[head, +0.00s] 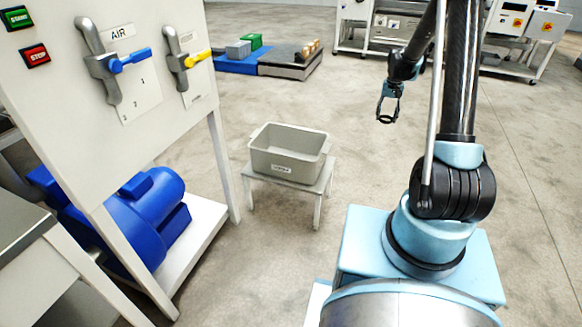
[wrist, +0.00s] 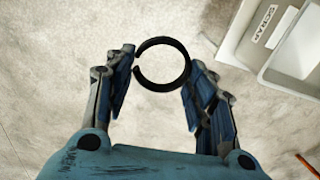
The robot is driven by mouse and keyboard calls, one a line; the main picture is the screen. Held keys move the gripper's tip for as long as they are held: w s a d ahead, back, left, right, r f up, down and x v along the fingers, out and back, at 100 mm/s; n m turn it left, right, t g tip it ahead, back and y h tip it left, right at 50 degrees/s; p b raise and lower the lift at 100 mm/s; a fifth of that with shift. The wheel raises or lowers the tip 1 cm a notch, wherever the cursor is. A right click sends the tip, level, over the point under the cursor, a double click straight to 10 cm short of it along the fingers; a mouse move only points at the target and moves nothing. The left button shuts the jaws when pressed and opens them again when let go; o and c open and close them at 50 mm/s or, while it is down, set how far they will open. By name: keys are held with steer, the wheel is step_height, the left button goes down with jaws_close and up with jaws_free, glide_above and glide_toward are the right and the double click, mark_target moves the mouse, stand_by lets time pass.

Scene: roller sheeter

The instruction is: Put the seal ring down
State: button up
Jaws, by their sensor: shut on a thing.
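The seal ring (wrist: 188,66) is a thin black ring with a small gap at its left side. My gripper (wrist: 162,60) is shut on it, with a finger on either side in the wrist view. In the head view my gripper (head: 388,105) hangs pointing down in the air, right of the grey bin. A dark loop shows at its tip there. In the wrist view only bare floor shows through the ring.
A grey labelled bin (head: 283,168) stands on a small white stool (head: 318,190); part of a grey bin (wrist: 240,40) shows upper right in the wrist view. A panel with AIR valves (head: 128,100) and a blue motor (head: 130,215) stand left. Open floor lies between.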

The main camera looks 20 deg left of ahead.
mark_target(290, 153)
steer(key=a+f, duration=0.4)
steer(key=a, duration=0.9)
steer(key=a+f+m, duration=0.1)
steer(key=a+f, duration=0.3)
steer(key=a, duration=0.8)
steer(key=a+f, duration=0.5)
steer(key=a, duration=0.8)
steer(key=shift+s+a+f, duration=0.4)
steer(key=shift+a+f, duration=0.4)
steer(key=shift+f, duration=2.05)
steer(key=shift+s+a+f, duration=0.45)
steer(key=shift+a+f, duration=0.35)
steer(key=shift+f, duration=2.1)
steer(key=shift+s+a+f, duration=0.4)
steer(key=shift+a+f, duration=0.4)
steer(key=shift+f, duration=2.05)
steer(key=o, duration=1)
steer(key=shift+o, duration=0.5)
